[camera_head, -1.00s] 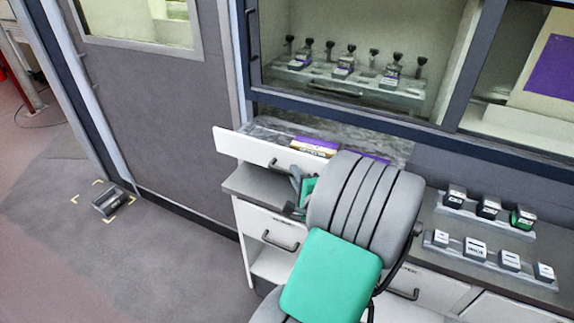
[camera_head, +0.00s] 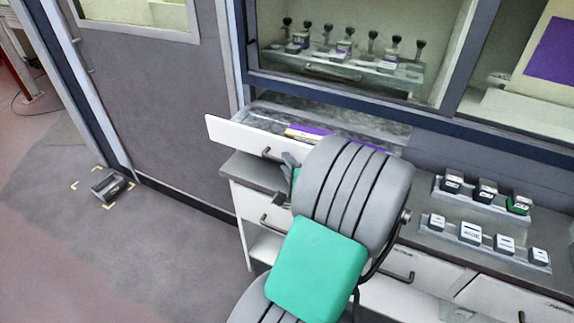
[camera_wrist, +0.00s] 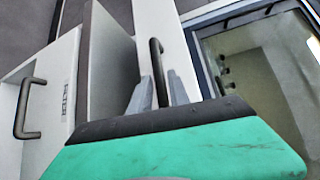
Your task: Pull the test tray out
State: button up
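A white-fronted tray (camera_head: 238,134) stands out from under the glazed window, part way open. Purple and yellow items (camera_head: 310,131) lie in it. Its dark bar handle (camera_wrist: 156,62) is between the two grey fingers of my gripper (camera_wrist: 160,88) in the wrist view. The fingers appear closed on the bar. In the head view my gripper (camera_head: 288,168) is at the tray's front, and my arm hides the tray's right part. I see no test label on the tray front.
A rack (camera_head: 400,80) with several dark-capped samples stands behind the glass. Two small racks hold blocks on the right counter (camera_head: 425,226). Lower drawers (camera_head: 250,203) have bar handles. A dark device (camera_head: 108,187) lies on the floor at left, where floor is open.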

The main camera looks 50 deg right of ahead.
jog(key=b+v, duration=0.1)
jog(key=v, duration=0.6)
jog(key=shift+s+a, duration=0.3)
jog(key=shift+s, duration=0.05)
jog(key=w+a+f+n+g+y, duration=0.3)
jog(key=w+a+n+y, duration=0.15)
jog(key=a+n, duration=0.3)
jog(key=w+a+f+n+g+y, duration=0.25)
jog(key=a+n+y, duration=0.3)
jog(key=a, duration=0.35)
jog(key=s+a+r+n+g+h, duration=0.1)
jog(key=s+a+r+n+g, duration=0.1)
jog(key=a+n, duration=0.4)
jog(key=s+a+r+n+g+h, duration=0.1)
jog(key=s+a+r+n+g, duration=0.1)
jog(key=a+n, duration=0.4)
jog(key=shift+s+r+g+h, duration=0.3)
jog(key=shift+r+g+h, duration=0.1)
jog(key=shift+r+g, duration=0.45)
jog(key=shift+d, duration=0.2)
